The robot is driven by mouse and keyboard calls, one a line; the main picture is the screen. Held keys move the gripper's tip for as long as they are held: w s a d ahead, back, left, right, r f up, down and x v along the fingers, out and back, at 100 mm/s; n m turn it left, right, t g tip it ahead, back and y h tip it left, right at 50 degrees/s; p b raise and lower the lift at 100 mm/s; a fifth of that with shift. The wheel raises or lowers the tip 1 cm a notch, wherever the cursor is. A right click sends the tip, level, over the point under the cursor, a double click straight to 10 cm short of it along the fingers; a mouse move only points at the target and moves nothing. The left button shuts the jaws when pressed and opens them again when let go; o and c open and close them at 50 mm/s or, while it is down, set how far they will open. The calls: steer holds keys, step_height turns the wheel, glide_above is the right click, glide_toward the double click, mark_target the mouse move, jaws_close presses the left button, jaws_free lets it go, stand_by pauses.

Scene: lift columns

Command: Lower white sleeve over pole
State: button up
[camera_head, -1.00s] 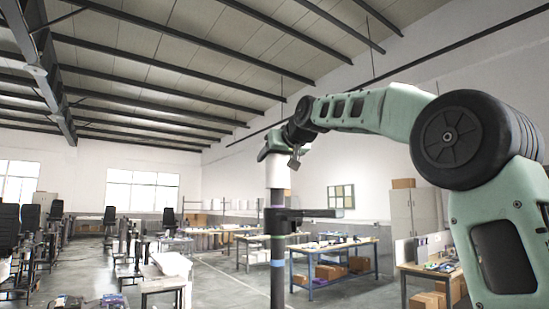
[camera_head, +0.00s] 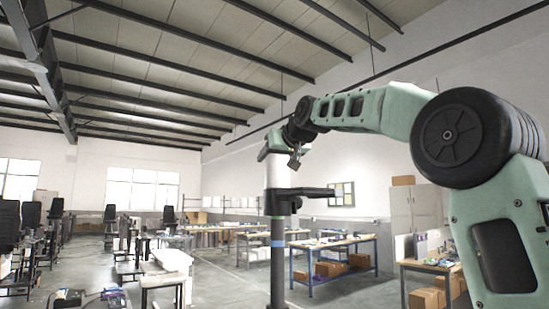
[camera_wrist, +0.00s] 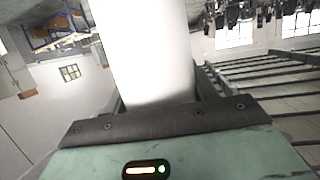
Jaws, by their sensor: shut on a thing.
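My gripper (camera_head: 272,150) is at the end of my arm, high above the floor, and is shut on the white sleeve (camera_head: 278,172). The sleeve hangs upright from it, in line with the dark pole (camera_head: 278,275) below. In the wrist view the white sleeve (camera_wrist: 150,50) fills the space between my fingers, which are mostly hidden. The sleeve's lower end meets the bar's level; whether the pole's top is inside the sleeve I cannot tell.
A blue-legged workbench (camera_head: 335,246) with boxes stands behind the pole to the right. Grey cabinets (camera_head: 415,208) are against the right wall. More benches and chairs stand at the left. The floor around the pole's left side is clear.

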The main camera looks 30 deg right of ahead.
steer(key=o, duration=1.2)
steer(key=shift+c, duration=0.2)
steer(key=b+v, duration=0.6)
steer(key=v, duration=1.1)
steer(key=shift+s+r, duration=0.2)
steer(key=shift+d, duration=0.1)
